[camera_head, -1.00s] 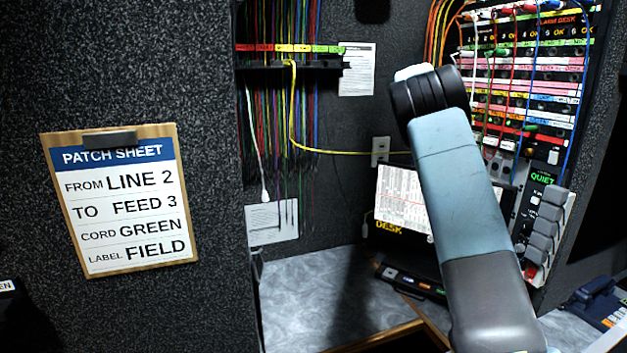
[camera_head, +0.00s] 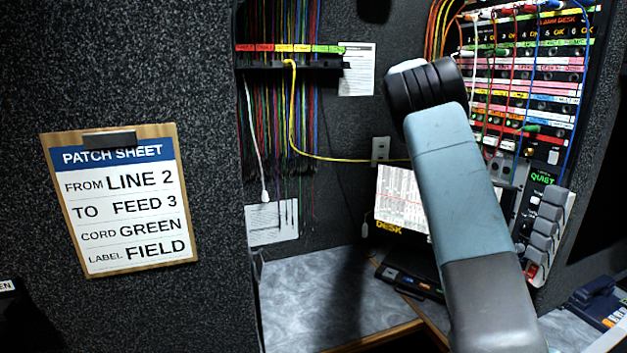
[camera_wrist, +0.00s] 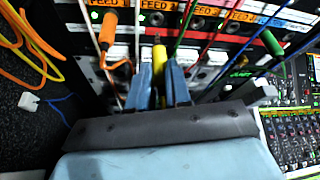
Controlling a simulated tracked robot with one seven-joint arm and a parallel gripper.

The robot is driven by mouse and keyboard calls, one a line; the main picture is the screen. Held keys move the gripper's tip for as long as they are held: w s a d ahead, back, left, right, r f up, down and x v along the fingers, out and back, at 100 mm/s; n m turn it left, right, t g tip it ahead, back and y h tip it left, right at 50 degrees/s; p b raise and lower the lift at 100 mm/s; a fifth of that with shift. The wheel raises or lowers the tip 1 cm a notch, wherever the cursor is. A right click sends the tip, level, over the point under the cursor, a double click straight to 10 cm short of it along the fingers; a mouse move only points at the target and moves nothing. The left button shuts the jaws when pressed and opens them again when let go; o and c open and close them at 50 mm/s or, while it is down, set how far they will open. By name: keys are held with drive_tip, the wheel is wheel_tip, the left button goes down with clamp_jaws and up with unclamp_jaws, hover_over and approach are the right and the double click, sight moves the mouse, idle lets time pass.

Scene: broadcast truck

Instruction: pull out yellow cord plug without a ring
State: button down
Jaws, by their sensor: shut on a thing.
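In the wrist view my gripper (camera_wrist: 159,84) is shut on a yellow plug (camera_wrist: 159,58), one blue-grey finger on each side. A thin, narrower tip shows at the plug's upper end, against the patch panel (camera_wrist: 190,48). I cannot tell whether that tip is clear of a jack or still partly in one. I see no ring on the plug, but its lower part is hidden between the fingers. In the head view a yellow cord (camera_head: 292,112) hangs from the cord rack and runs right, passing behind my arm. My arm hides the gripper there.
An orange plug (camera_wrist: 107,28) stands left of the gripper and a green plug (camera_wrist: 271,42) to the right. Several cords cross the panel close to the fingers. Orange cables (camera_wrist: 30,45) hang at the left. A mixing desk (camera_wrist: 290,135) lies at lower right.

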drive_tip(key=shift+s+a, duration=0.15)
drive_tip(key=shift+a, duration=0.2)
drive_tip(key=shift+s+a, duration=0.25)
drive_tip(key=shift+a, duration=0.4)
drive_tip(key=shift+s+a, duration=0.2)
drive_tip(key=shift+a, duration=0.45)
drive_tip(key=shift+a, duration=0.15)
